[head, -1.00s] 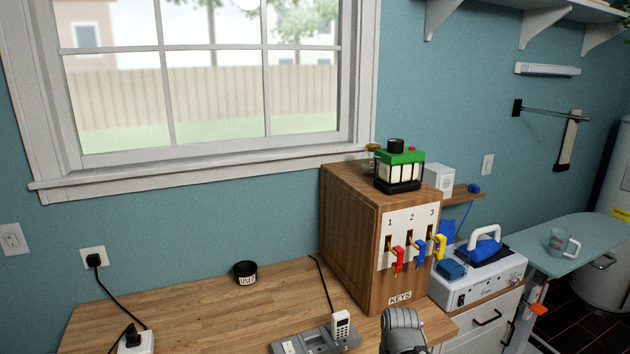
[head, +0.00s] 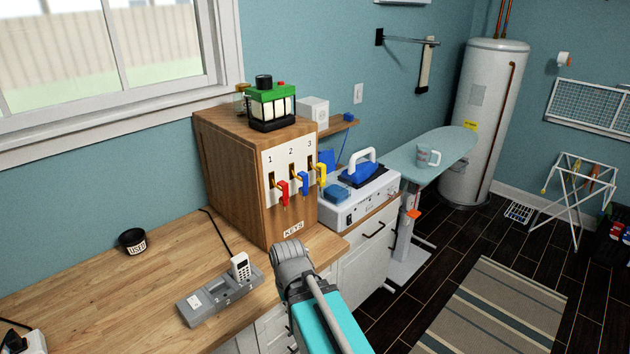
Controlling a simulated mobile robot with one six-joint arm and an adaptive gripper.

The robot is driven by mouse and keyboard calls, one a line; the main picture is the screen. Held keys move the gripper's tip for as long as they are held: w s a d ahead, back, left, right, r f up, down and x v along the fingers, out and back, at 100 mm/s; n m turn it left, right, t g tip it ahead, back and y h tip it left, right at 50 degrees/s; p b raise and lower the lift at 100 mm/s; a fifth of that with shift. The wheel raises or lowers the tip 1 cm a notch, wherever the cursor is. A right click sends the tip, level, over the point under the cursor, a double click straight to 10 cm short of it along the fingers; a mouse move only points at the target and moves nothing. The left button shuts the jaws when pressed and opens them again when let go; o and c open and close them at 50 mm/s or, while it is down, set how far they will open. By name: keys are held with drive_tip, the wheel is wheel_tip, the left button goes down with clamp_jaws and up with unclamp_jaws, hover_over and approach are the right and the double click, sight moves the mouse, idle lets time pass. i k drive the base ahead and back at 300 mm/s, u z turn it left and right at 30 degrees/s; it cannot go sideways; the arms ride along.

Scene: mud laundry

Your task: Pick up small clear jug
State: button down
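A small clear jug (head: 423,157) with a handle stands upright on the light blue ironing board (head: 400,163), right of centre in the head view. Part of my own arm, with a grey joint and a turquoise link, reaches up from the bottom centre. No gripper fingers show, so my gripper is not in view. The visible part of my arm is well apart from the jug.
A wooden key cabinet (head: 225,180) with a green-topped lantern (head: 271,105) stands on the wooden counter (head: 120,290). A steam station with a blue iron (head: 362,175) sits between cabinet and board. A white water heater (head: 485,120) stands behind.

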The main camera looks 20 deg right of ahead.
sight(424, 152)
drive_tip(key=z, duration=1.3)
